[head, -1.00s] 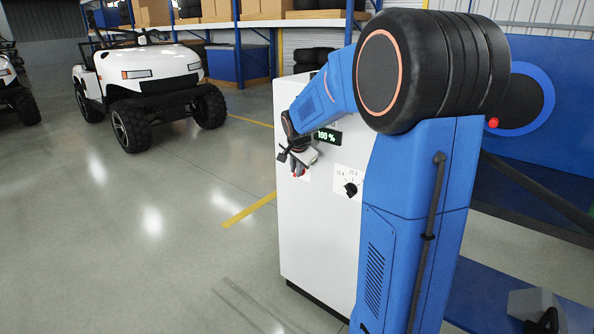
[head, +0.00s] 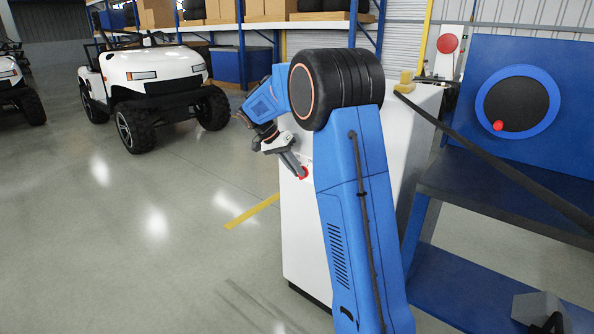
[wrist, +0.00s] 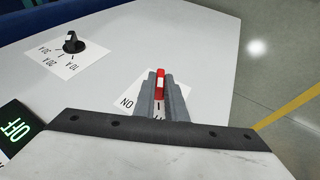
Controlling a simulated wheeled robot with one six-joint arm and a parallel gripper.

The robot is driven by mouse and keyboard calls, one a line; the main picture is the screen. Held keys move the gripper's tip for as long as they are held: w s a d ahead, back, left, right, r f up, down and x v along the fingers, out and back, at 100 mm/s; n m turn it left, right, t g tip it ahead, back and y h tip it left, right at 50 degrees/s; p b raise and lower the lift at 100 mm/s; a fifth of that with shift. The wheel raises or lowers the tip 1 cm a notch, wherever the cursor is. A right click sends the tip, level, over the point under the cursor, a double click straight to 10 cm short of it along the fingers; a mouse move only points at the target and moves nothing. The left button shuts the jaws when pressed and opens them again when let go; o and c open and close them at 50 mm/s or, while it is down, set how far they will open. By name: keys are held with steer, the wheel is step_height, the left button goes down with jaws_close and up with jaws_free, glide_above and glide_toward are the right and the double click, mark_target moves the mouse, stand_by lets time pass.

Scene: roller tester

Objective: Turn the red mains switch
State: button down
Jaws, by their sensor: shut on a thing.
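The red mains switch (wrist: 160,84) has a white stripe on its handle and sits on a white label on the white cabinet (wrist: 204,42). My gripper (wrist: 161,92) is shut on the handle in the wrist view, with a grey finger on each side. The handle points along the fingers; the printed ON lies beside them, and the rest of the label is partly covered. In the head view my gripper (head: 299,168) reaches the cabinet front, where the red switch (head: 304,172) shows at its tip. A dark display (wrist: 14,130) reads OFF in green, upside down in the wrist view.
A black rotary knob (wrist: 73,42) with ampere marks stands on the same panel. A blue bench (head: 500,190) with a black-and-blue disc (head: 518,102) is at the right. A white cart (head: 150,75) stands back left, with open floor between.

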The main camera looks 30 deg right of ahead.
steer(key=shift+w+a+f+g, duration=0.1)
steer(key=shift+g, duration=0.3)
steer(key=shift+h, duration=0.3)
steer(key=c, duration=1.8)
jaws_free()
steer(key=v, duration=1.7)
steer(key=shift+w, duration=0.25)
